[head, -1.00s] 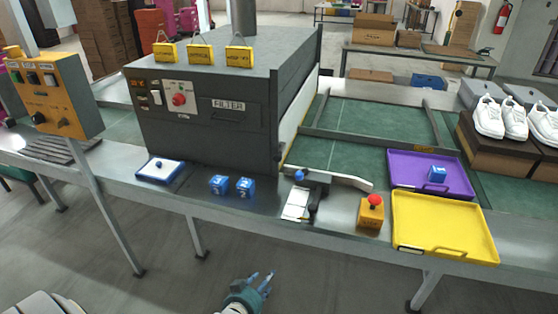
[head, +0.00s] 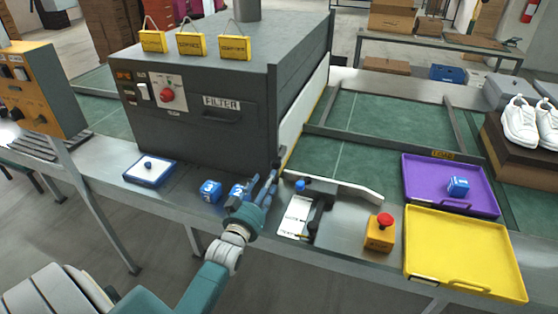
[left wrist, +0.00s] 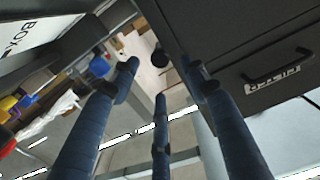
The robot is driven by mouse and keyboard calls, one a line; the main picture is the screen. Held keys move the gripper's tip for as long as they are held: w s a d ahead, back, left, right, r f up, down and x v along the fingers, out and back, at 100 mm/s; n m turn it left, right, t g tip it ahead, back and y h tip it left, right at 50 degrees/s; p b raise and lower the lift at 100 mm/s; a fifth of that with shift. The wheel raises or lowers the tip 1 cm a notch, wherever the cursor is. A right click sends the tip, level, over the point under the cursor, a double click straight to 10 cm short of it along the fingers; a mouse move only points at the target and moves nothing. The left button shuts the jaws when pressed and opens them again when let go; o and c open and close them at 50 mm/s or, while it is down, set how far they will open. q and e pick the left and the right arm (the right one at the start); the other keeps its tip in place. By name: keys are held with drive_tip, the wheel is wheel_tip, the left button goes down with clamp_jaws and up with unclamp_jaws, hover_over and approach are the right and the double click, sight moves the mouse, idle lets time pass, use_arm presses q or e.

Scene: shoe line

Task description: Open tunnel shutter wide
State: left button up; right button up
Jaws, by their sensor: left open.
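The dark grey tunnel (head: 190,130) stands on the metal bench, with a FILTER drawer on its front. A pale panel edge (head: 305,112) shows along its right end; I cannot tell how far the shutter is open. Right of the tunnel's front corner, a lever with a blue knob (head: 300,185) sits by a white marked plate (head: 294,216) and a dark bracket. My left gripper (head: 262,180) is open and empty, fingers up, just left of the lever and apart from it. Its fingers also show in the left wrist view (left wrist: 155,85), near the tunnel's dark front. My right gripper is not in view.
Two blue numbered cubes (head: 209,191) lie by my left gripper, one partly hidden behind it. A white-and-blue pad (head: 150,169) is further left. A red-topped button box (head: 380,233), a yellow tray (head: 465,250) and a purple tray (head: 420,180) stand to the right.

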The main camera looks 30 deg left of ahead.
sight(275, 166)
use_arm(q)
drive_tip(key=x, duration=0.6)
drive_tip(key=shift+r, duration=0.2)
drive_tip(key=x, duration=0.3)
drive_tip(key=shift+w+f, duration=0.1)
drive_tip(key=shift+w, duration=0.2)
drive_tip(key=shift+c, duration=1.1)
clamp_jaws()
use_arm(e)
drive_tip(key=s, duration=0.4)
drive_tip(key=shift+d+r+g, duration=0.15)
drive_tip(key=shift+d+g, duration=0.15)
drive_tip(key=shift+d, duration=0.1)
